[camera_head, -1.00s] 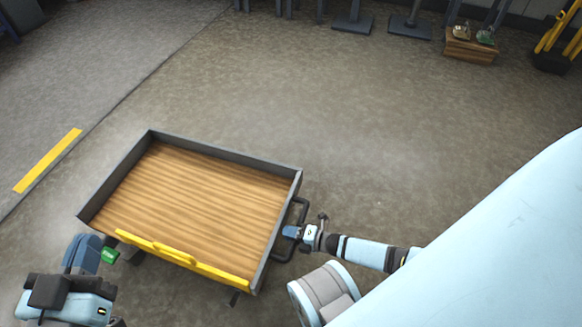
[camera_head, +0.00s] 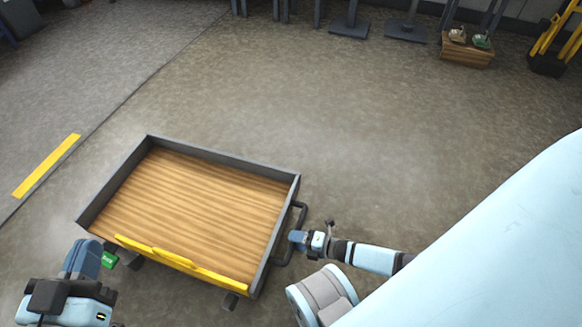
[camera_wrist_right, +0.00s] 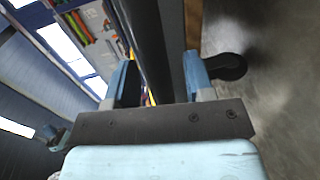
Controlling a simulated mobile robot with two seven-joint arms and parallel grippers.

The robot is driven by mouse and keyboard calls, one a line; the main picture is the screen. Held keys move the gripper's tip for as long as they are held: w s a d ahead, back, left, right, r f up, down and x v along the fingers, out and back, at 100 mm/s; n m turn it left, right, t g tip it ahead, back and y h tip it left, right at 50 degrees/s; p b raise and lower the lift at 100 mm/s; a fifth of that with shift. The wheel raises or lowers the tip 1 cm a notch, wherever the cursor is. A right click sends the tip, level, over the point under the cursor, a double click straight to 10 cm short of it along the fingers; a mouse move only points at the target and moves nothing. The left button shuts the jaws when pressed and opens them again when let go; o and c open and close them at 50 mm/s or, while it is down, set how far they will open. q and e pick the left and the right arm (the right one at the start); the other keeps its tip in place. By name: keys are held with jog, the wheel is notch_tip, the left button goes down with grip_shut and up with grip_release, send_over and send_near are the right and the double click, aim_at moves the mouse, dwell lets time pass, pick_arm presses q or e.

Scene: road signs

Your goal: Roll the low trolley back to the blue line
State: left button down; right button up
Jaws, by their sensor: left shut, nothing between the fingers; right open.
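The low trolley (camera_head: 190,205) stands on the floor at lower left in the head view. It has a bare wooden deck, grey side walls and a yellow strip along its near edge. A dark handle (camera_head: 301,220) sticks out from its right side. My right gripper (camera_head: 293,238) is open at this handle; in the right wrist view a dark bar (camera_wrist_right: 148,40) runs between the open fingers (camera_wrist_right: 158,82). My left gripper (camera_head: 88,258) is shut and empty beside the trolley's near left corner. I see no blue line in these views.
A yellow line (camera_head: 46,166) lies on the floor at the left. A wooden crate (camera_head: 466,53) with small items stands at the back right, near dark post bases (camera_head: 405,32). The floor behind the trolley is clear. A small green piece (camera_head: 109,261) shows beside my left gripper.

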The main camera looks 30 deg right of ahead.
pick_arm(q)
jog(key=s+n+p, duration=0.1)
jog(key=s+d+f+n+g+p, duration=0.1)
jog(key=shift+s+y+p, duration=0.1)
jog(key=shift+y+p, duration=0.2)
jog(key=shift+p, duration=0.1)
pick_arm(e)
jog(key=v, duration=1.1)
pick_arm(q)
jog(key=shift+r, duration=0.25)
pick_arm(e)
jog(key=shift+s+d, duration=0.15)
